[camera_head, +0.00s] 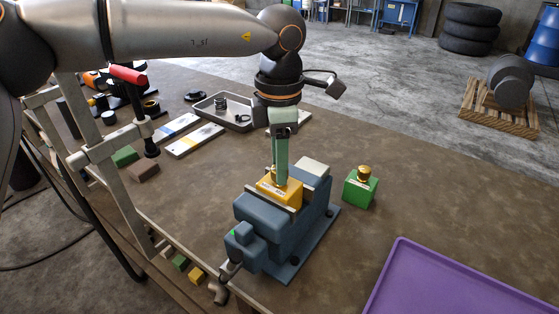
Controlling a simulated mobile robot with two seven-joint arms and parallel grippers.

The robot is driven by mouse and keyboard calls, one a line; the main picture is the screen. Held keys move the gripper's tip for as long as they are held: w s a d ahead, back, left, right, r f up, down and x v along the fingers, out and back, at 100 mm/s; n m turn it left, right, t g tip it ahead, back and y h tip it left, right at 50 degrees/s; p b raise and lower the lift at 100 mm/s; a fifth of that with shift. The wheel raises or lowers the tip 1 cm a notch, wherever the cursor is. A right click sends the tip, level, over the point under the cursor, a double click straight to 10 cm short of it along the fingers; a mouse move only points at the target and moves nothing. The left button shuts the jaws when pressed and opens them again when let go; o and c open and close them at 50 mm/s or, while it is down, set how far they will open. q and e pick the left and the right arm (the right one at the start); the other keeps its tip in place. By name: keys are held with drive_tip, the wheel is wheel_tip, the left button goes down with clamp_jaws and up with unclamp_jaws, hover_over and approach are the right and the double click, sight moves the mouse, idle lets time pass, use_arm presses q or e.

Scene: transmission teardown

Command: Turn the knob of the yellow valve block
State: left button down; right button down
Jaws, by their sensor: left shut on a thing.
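The yellow valve block (268,192) sits clamped in the top of a blue-grey vise (262,213) near the middle of the table. My left gripper (280,172) points straight down over the block and is shut, its fingertips at the block's top. The knob is hidden by the fingers, so only the shut fingers around that spot show. My right gripper is not in view.
A green block with a brass knob (364,174) stands right of the vise. A purple tray (398,262) lies at the front right. A grey metal tray (240,127) and flat plates (193,141) lie behind on the left. The table right of the green block is clear.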

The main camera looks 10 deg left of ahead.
use_arm(q)
drive_tip(key=n+b, duration=0.2)
drive_tip(key=n, duration=0.1)
drive_tip(key=shift+f+n, duration=0.15)
drive_tip(key=shift+n, duration=0.15)
drive_tip(key=n+b, duration=0.2)
drive_tip(key=n, duration=0.3)
drive_tip(key=n+b, duration=0.1)
drive_tip(key=n, duration=0.4)
drive_tip(key=shift+b, duration=0.4)
drive_tip(key=shift+r+n+b, duration=0.2)
drive_tip(key=shift+n+b, duration=0.4)
drive_tip(key=shift+n, duration=1.5)
drive_tip(key=c, duration=0.5)
unclamp_jaws()
